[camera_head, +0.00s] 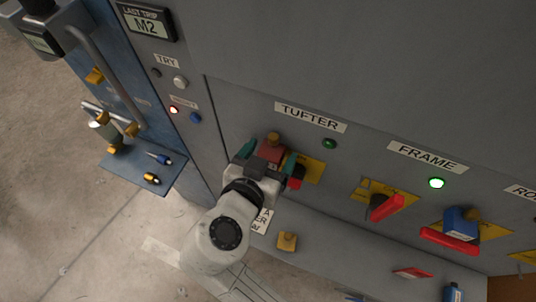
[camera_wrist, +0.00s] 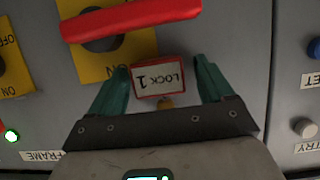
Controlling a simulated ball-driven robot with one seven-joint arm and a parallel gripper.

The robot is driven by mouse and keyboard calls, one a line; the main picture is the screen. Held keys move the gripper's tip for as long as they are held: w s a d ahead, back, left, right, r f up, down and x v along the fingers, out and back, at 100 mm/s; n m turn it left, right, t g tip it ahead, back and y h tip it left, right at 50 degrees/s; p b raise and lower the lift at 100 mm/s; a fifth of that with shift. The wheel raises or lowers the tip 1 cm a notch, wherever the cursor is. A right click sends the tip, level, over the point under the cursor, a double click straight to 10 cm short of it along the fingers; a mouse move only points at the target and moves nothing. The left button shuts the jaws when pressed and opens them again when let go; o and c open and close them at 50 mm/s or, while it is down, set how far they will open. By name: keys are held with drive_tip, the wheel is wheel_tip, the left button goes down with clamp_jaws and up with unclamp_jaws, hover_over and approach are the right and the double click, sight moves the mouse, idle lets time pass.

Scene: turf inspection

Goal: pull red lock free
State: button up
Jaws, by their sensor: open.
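The red lock (camera_head: 271,152) is at the yellow switch plate (camera_head: 312,170) under the TUFTER sign. In the wrist view the red lock (camera_wrist: 159,88) shows a white label reading LOCK 1 and sits at the lower edge of the yellow plate (camera_wrist: 98,68), below the red switch handle (camera_wrist: 135,19). My gripper (camera_head: 268,158) is open, and in the wrist view its two green fingers (camera_wrist: 161,64) stand on either side of the lock. A small gap shows on each side of it. Whether its shackle is open is hidden.
To the right are a FRAME switch with a red handle (camera_head: 386,207) and a switch with a blue lock (camera_head: 460,222). A yellow block (camera_head: 287,241) sits on the lower ledge. A blue shelf (camera_head: 128,172) with small locks is at left. Bare floor lies front left.

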drive_tip(key=c, duration=1.1)
drive_tip(key=o, duration=0.5)
drive_tip(key=c, duration=0.4)
